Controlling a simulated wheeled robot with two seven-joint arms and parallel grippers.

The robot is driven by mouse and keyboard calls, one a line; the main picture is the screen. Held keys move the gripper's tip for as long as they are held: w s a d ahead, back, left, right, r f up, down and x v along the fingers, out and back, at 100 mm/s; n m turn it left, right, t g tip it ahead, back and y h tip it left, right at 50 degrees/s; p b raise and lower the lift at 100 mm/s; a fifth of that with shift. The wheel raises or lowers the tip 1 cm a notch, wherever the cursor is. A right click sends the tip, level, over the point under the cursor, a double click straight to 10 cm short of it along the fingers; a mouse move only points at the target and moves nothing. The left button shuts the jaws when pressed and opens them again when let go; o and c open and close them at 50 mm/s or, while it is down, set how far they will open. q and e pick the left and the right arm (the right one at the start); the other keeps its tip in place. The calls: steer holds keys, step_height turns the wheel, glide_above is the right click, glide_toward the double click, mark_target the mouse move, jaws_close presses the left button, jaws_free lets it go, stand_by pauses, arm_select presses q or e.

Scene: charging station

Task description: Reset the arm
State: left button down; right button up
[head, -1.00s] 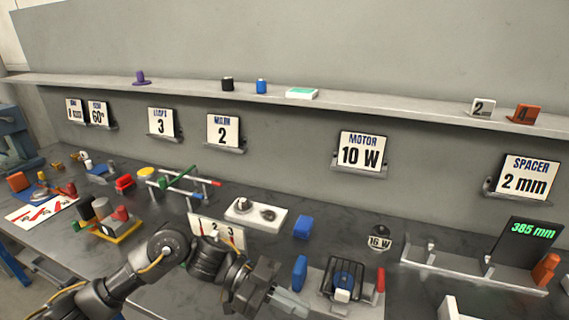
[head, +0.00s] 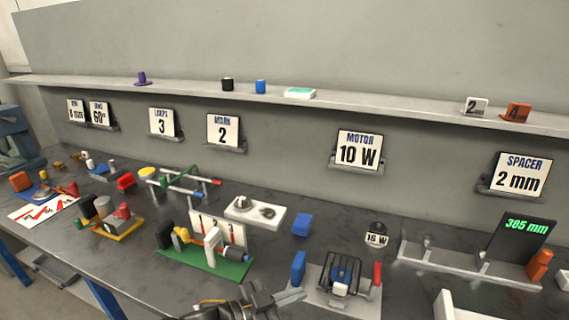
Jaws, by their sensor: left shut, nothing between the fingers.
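My left gripper (head: 291,297) is low in the head view, at the bottom edge of the picture. Its fingers are shut with nothing between them and point right, beside the grey fixture with the black cage (head: 342,272). Only the gripper and a bit of the wrist show; the rest of my left arm is out of the picture. My right gripper is not in view.
A green-based fixture (head: 232,268) stands left of the gripper, with a 1-2-3 card (head: 218,230) behind it. A blue block (head: 298,267) stands close to the fingers. A long grey rail with a 385 mm display (head: 524,240) lies at right.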

arm_select(q)
steer(key=a+f+n+t+y, duration=0.1)
steer(key=a+f+n+y, duration=0.1)
steer(key=a, duration=0.1)
steer(key=s+a+f+n+t+y, duration=0.1)
steer(key=a+f+n+y, duration=0.1)
steer(key=a, duration=0.1)
steer(key=a+f+n+t+y, duration=0.1)
steer(key=a+f+y, duration=0.1)
steer(key=a+f, duration=0.1)
steer(key=shift+s+a+n+y, duration=0.15)
steer(key=shift+n+y, duration=0.15)
steer(key=shift+n, duration=0.1)
steer(key=s+a+f+n+g+y, duration=0.35)
steer(key=s+a+f, duration=0.25)
steer(key=s+a, duration=0.4)
steer(key=s+a+f+n+g+y, duration=0.2)
steer(key=s+a+f+g+y, duration=0.35)
steer(key=s, duration=0.55)
step_height(320, 180, down, 27)
steer(key=s+a+h, duration=0.1)
steer(key=a, duration=0.1)
steer(key=s+a+f, duration=0.2)
steer(key=s+f, duration=1.2)
steer(key=s, duration=0.2)
steer(key=shift+a+f+g, duration=0.2)
steer(key=shift+f+g, duration=0.1)
steer(key=shift+f, duration=0.1)
steer(key=shift+s, duration=0.1)
